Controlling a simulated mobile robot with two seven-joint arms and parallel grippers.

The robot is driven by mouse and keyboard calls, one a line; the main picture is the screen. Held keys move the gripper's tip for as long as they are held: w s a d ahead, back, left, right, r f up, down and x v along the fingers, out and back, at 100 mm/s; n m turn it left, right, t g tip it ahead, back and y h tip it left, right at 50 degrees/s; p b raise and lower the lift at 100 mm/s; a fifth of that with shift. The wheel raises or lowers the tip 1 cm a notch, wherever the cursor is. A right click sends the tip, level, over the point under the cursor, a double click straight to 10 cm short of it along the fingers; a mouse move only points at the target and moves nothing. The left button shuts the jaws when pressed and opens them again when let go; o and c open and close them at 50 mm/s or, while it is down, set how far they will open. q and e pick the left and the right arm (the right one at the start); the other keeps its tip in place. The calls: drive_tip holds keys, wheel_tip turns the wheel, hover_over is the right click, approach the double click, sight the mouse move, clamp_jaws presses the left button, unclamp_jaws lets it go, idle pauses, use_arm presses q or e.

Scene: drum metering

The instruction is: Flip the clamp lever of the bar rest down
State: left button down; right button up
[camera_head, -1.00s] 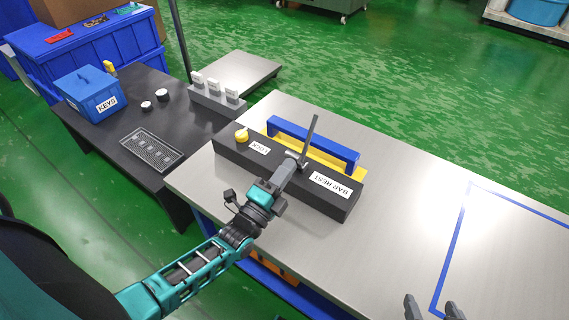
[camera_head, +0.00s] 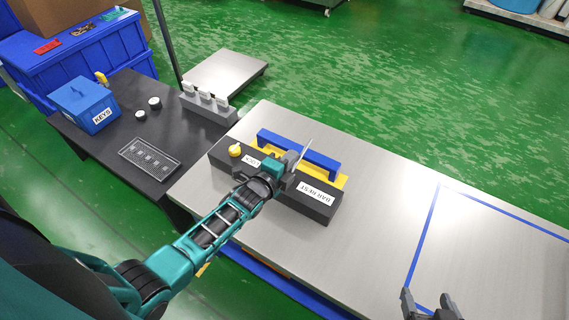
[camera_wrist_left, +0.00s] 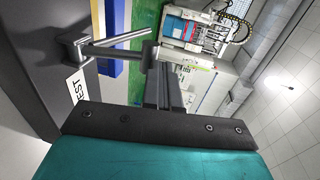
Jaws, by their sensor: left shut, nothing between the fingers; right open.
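The bar rest is a long dark block (camera_head: 285,192) with a white BAR REST label on the steel table. Its grey clamp lever (camera_head: 301,151) points up, tilted away from me and to the right. In the left wrist view the lever (camera_wrist_left: 118,43) reaches from a round hub on the block toward my fingertips. My left gripper (camera_head: 290,160) is shut and empty, its fingertips (camera_wrist_left: 149,52) close against the lever's outer part; I cannot tell whether they touch. The gripper partly hides the lever's base. My right gripper (camera_head: 431,304) is open, low at the right.
A blue bar (camera_head: 298,152) on a yellow base stands just behind the block. A yellow LOCK knob (camera_head: 235,150) sits on the block's left end. A black side table (camera_head: 120,175) with a blue KEYS box (camera_head: 85,104) is at the left. The steel table's right side is clear.

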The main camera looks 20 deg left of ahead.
use_arm(q)
drive_tip(key=shift+b+x, duration=0.75)
drive_tip(key=shift+x, duration=0.5)
drive_tip(key=shift+w+r, duration=0.15)
drive_tip(key=shift+w, duration=0.15)
use_arm(e)
drive_tip(key=shift+f, duration=0.95)
drive_tip(key=shift+a, duration=0.1)
use_arm(q)
drive_tip(key=shift+r, duration=0.1)
use_arm(e)
drive_tip(key=shift+w+r, duration=0.1)
drive_tip(key=shift+r, duration=0.1)
